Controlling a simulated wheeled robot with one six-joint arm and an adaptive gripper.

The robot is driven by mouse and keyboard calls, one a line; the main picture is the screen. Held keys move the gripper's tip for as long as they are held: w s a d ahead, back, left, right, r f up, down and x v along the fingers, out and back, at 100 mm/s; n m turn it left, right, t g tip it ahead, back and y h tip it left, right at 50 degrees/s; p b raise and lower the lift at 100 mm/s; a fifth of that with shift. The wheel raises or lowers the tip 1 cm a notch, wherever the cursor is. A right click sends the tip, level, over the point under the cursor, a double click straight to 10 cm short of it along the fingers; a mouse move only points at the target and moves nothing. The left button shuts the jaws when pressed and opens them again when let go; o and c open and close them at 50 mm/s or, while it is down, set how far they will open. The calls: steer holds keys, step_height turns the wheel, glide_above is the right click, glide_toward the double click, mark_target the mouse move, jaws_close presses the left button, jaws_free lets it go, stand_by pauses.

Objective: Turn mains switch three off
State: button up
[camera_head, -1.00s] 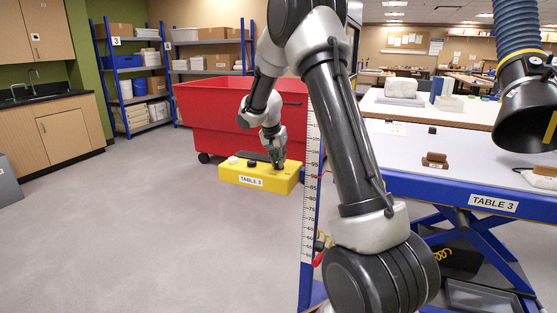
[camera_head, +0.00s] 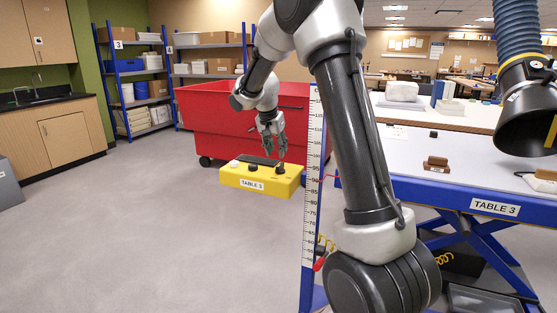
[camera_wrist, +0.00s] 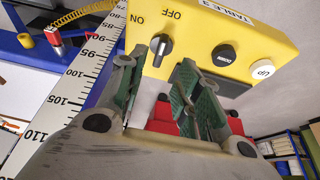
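The yellow control box (camera_head: 232,178), labelled TABLE 3, stands by the height scale; it also fills the upper wrist view (camera_wrist: 215,55). Its black rotary switch (camera_wrist: 160,47) has ON and OFF lettering beside it. The knob's white mark points roughly toward the OFF lettering, though the exact angle is hard to judge. The switch also shows at the box's right end in the head view (camera_head: 280,169). My gripper (camera_head: 275,154) is just above the switch, apart from it. Its green-padded fingers (camera_wrist: 157,66) are spread with nothing between them.
A black DOWN button (camera_wrist: 224,54) and a white UP button (camera_wrist: 263,69) sit on the same box face. The height scale (camera_head: 312,185) stands close beside my gripper. A red bin (camera_head: 205,120) is behind the box. Open floor lies to the left.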

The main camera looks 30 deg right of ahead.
steer(key=v, duration=0.4)
steer(key=shift+s+r, duration=0.1)
steer(key=shift+r, duration=0.05)
steer(key=s+a+f+n+g+y, duration=0.1)
steer(key=s+f+n+g, duration=0.15)
steer(key=s+n, duration=0.45)
steer(key=s+a+r+n+t+y, duration=0.1)
steer(key=s+r, duration=0.1)
steer(key=s, duration=0.8)
steer(key=s+a+r+n+t, duration=0.1)
steer(key=s+a+r, duration=0.1)
steer(key=s, duration=0.8)
steer(key=s+a+r+n+t+y, duration=0.1)
steer(key=s+a+r+t, duration=0.1)
steer(key=s, duration=0.8)
steer(key=shift+s+n+y, duration=0.25)
steer(key=shift+n+y, duration=0.05)
steer(key=shift+r, duration=0.1)
